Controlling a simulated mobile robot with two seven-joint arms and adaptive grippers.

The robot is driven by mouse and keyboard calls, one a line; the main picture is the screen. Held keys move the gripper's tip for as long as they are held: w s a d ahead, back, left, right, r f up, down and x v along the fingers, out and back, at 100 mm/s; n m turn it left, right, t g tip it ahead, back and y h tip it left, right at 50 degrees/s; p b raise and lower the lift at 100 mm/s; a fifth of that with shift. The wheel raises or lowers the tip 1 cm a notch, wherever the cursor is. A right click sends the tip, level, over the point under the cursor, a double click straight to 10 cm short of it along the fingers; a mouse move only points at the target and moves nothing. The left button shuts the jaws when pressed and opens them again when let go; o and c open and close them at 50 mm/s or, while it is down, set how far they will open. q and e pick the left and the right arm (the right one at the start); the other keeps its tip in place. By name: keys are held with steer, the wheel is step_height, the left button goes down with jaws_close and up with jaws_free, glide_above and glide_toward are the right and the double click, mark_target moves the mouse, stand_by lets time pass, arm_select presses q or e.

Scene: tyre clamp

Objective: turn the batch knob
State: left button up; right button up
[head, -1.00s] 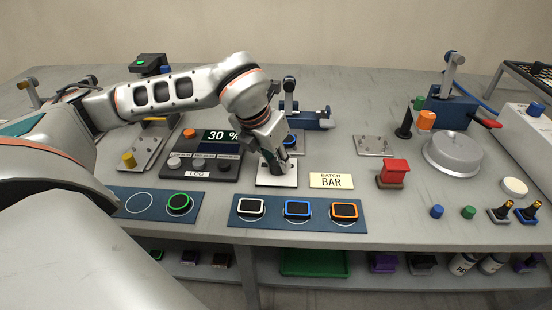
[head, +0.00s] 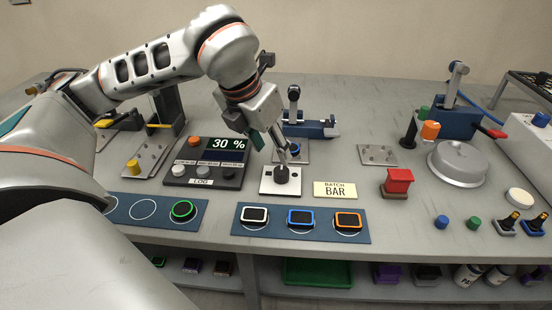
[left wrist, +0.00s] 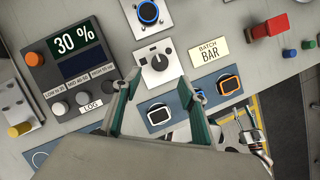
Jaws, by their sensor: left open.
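The batch knob (head: 281,174) is a black round knob standing on a white plate (head: 268,190), left of the sign (head: 334,190) reading "BATCH BAR". In the left wrist view the knob (left wrist: 158,62) shows a light mark on its top, with small labels around it on the plate. My left gripper (head: 270,147) is open and empty, above the knob and apart from it. In the left wrist view its two green-edged fingers (left wrist: 158,80) stand on either side below the knob.
A console (head: 208,160) showing "30 %" stands left of the plate. A blue mat (head: 240,226) with several framed pieces lies in front. A blue clamp fixture (head: 312,128) is behind. A red block (head: 398,181) stands to the right.

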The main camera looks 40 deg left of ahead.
arm_select(q)
steer(key=shift+v, duration=1.35)
